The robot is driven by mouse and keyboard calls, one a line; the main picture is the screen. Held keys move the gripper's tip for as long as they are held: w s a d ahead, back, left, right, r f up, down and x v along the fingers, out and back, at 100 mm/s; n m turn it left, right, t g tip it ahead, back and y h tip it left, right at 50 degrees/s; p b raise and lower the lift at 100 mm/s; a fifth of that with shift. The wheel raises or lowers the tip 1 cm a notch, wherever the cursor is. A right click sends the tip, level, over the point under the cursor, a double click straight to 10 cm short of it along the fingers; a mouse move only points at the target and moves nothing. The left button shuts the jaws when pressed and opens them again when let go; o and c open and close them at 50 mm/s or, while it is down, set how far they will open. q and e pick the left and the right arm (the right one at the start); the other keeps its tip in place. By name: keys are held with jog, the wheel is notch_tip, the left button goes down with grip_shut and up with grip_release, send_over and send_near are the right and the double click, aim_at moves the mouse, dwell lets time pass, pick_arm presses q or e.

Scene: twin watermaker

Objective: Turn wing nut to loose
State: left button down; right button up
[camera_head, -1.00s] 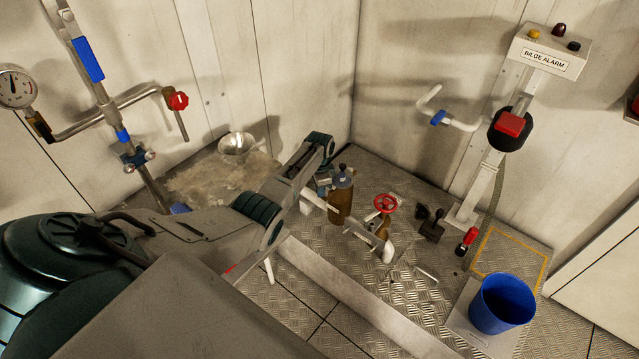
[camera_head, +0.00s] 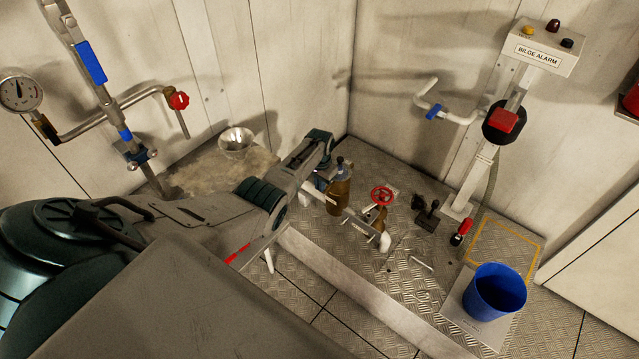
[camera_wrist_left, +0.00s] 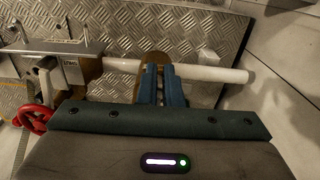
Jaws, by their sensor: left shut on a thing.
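The bronze strainer pot (camera_head: 340,197) stands on the grating in mid view, with a dark grey top (camera_head: 341,171) where the wing nut sits. My left gripper (camera_head: 330,176) reaches it from the left, with its fingers at the top of the pot. In the left wrist view my two blue fingers (camera_wrist_left: 165,87) are close together over the bronze pot (camera_wrist_left: 152,58). They are shut on the wing nut, which is mostly hidden between and under them, so its angle cannot be told. My right gripper is not in view.
A red handwheel valve (camera_head: 382,196) stands just right of the pot, and a white pipe (camera_wrist_left: 225,75) runs beside the fingers. A blue bucket (camera_head: 496,290) and the bilge alarm post (camera_head: 480,182) are farther right. A metal bowl (camera_head: 236,141) is behind my arm.

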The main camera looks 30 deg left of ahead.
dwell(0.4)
pick_arm(q)
jog(key=c, duration=1.6)
grip_release()
jog(key=shift+r, duration=0.1)
notch_tip(320, 180, up, 11)
jog(key=p, duration=0.1)
